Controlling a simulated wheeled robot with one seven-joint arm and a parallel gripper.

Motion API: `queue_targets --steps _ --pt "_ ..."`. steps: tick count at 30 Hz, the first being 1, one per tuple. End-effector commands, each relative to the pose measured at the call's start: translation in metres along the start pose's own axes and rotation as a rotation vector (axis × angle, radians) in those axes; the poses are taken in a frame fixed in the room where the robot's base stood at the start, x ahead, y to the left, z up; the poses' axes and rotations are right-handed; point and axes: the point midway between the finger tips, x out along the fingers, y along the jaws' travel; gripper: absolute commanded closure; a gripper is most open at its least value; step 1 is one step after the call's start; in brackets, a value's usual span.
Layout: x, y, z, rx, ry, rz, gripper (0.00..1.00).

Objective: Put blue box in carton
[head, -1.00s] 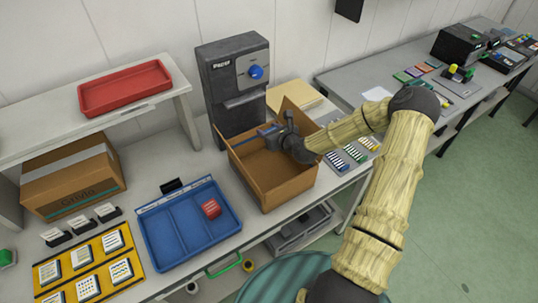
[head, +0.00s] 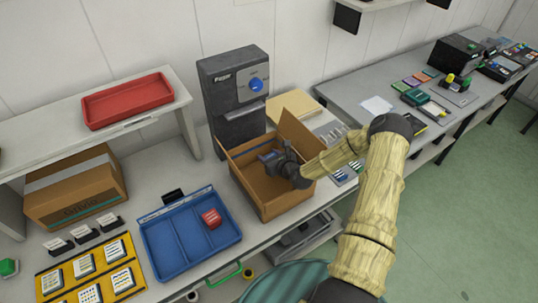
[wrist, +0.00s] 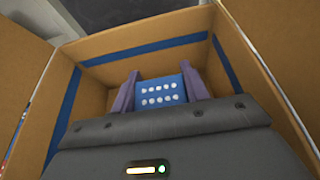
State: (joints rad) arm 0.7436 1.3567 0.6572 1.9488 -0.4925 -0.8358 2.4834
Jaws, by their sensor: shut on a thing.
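The carton (head: 262,205) is an open brown box on the workbench, its flaps standing up. My gripper (head: 268,156) reaches into the carton's opening from the right. In the wrist view my gripper (wrist: 160,92) has its two purple fingers shut on the blue box (wrist: 160,88), which has rows of white dots on its face. The carton's inner walls (wrist: 100,75), with blue tape strips, surround the fingers and the blue box there. I cannot tell whether the blue box touches the carton floor. In the head view the blue box is mostly hidden by my gripper.
A blue divided tray (head: 185,240) with a red box (head: 212,218) stands left of the carton. A dark machine (head: 232,100) with a blue knob is behind it. A red tray (head: 127,100) lies on the shelf. A closed cardboard box (head: 75,188) stands under the shelf.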

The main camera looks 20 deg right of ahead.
Motion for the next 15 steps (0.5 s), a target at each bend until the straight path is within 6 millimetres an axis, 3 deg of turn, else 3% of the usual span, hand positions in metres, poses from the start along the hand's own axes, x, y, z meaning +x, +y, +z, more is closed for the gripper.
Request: queue_targets --steps 15 --pt "0.004 -0.001 -0.01 0.001 0.0 -0.001 0.78"
